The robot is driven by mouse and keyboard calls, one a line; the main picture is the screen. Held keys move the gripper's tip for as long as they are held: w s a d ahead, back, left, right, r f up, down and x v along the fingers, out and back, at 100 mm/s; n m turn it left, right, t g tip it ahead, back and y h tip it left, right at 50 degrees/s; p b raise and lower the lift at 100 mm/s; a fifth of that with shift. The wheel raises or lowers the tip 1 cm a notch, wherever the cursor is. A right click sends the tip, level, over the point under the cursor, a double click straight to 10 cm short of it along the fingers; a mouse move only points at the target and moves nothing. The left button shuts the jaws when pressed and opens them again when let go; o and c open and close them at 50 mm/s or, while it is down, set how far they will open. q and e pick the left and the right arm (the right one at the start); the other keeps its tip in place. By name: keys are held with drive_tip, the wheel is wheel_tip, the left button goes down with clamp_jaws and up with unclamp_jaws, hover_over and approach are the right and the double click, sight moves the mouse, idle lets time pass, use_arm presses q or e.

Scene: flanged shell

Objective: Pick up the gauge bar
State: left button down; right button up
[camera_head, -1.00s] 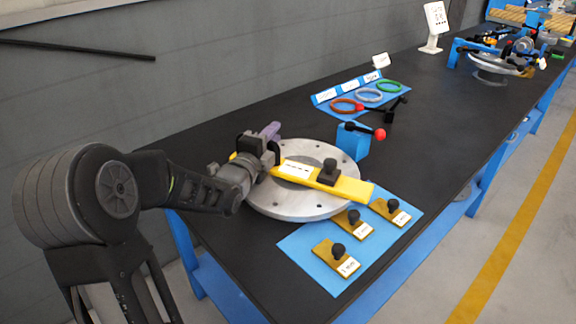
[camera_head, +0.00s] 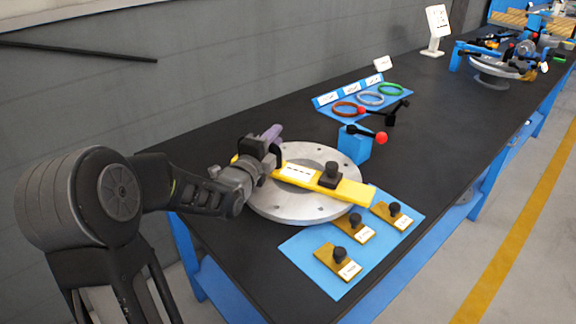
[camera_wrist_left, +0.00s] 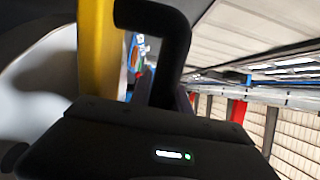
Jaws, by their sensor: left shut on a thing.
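The gauge bar (camera_head: 352,191) is a long yellow bar with a white label and a black knob (camera_head: 331,175). It lies across the top of the round grey metal flange (camera_head: 290,211), and I cannot tell whether it touches it. My left gripper (camera_head: 268,148) is shut on the bar near its far left end, and its body hides part of that end. In the left wrist view the yellow bar (camera_wrist_left: 97,50) runs upright beside a black bracket-like part. The grip contact itself is hidden. My right gripper is in neither view.
A blue mat (camera_head: 312,252) with several small knobbed brass blocks lies in front of the flange. A blue block (camera_head: 354,146) with a red-tipped lever stands close behind it. Coloured rings lie on a blue board (camera_head: 340,121) farther back.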

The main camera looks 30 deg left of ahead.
use_arm(q)
drive_tip(key=shift+r, duration=0.2)
wheel_tip(320, 180, up, 10)
drive_tip(key=shift+p, duration=0.4)
drive_tip(key=shift+f, duration=0.15)
idle(0.5)
